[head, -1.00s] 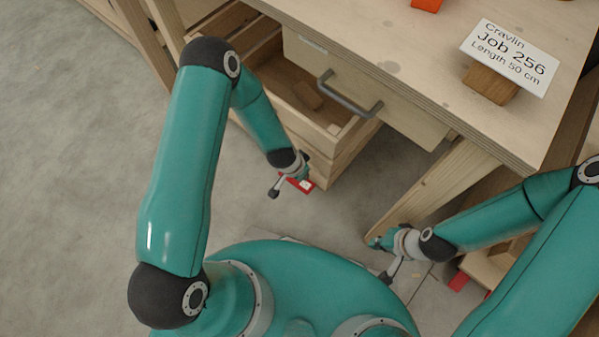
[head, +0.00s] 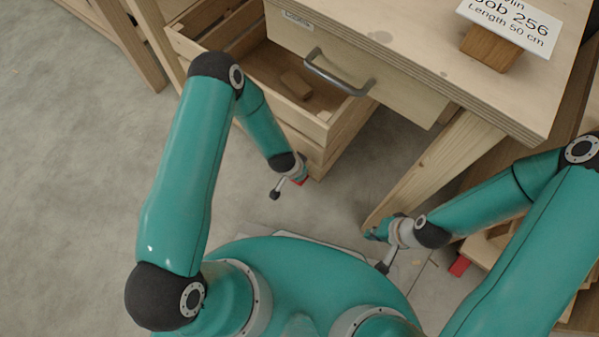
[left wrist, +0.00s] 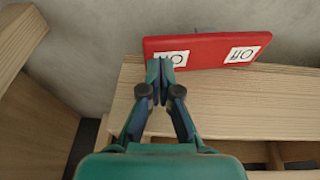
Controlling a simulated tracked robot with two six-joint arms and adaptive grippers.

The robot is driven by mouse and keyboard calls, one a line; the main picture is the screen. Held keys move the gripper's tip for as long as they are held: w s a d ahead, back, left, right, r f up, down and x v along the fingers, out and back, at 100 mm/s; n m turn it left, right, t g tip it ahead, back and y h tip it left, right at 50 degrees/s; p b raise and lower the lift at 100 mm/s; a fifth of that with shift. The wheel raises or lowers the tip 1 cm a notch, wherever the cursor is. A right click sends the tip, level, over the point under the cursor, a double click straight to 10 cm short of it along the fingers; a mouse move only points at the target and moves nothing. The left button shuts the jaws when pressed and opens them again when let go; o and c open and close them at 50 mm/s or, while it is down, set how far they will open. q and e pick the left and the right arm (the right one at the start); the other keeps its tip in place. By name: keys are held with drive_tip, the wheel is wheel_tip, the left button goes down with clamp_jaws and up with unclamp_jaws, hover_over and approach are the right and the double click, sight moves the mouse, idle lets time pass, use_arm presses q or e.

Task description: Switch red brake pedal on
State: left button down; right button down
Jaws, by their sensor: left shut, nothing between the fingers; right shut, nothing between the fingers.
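The red brake pedal (left wrist: 208,51) is clearest in the left wrist view, a red plate at the edge of a wooden board. It has two white labels, "Off" on the right and one on the left partly covered by my fingers. My left gripper (left wrist: 160,64) is shut and empty, its tips in front of the left label; I cannot tell if they touch. In the head view only a bit of the red pedal (head: 300,182) shows below my left gripper (head: 301,170), beside a slatted crate. My right gripper (head: 372,235) is shut and empty near the table leg's foot.
The slatted wooden crate (head: 313,128) stands under the table (head: 420,50), with a wood block (head: 297,84) inside. A drawer handle (head: 340,74) juts from the table front. A table leg (head: 435,170) stands by my right gripper. Bare floor (head: 70,200) lies at left.

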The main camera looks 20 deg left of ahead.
use_arm(q)
drive_tip(key=shift+s+d, duration=0.15)
drive_tip(key=shift+d, duration=0.15)
drive_tip(key=shift+d+f+y+p, duration=0.25)
drive_tip(key=shift+y+p, duration=0.1)
drive_tip(key=shift+y, duration=0.25)
drive_tip(key=shift+s+d+f+t+y, duration=0.15)
drive_tip(key=shift+f+t+y, duration=0.15)
drive_tip(key=shift+f+y, duration=0.1)
drive_tip(key=shift+s+d+f+b, duration=0.1)
drive_tip(key=shift+d+f+b, duration=0.2)
drive_tip(key=shift+f+b, duration=0.25)
drive_tip(key=v, duration=1.1)
drive_tip(key=shift+s+r, duration=0.2)
drive_tip(key=shift+r, duration=0.15)
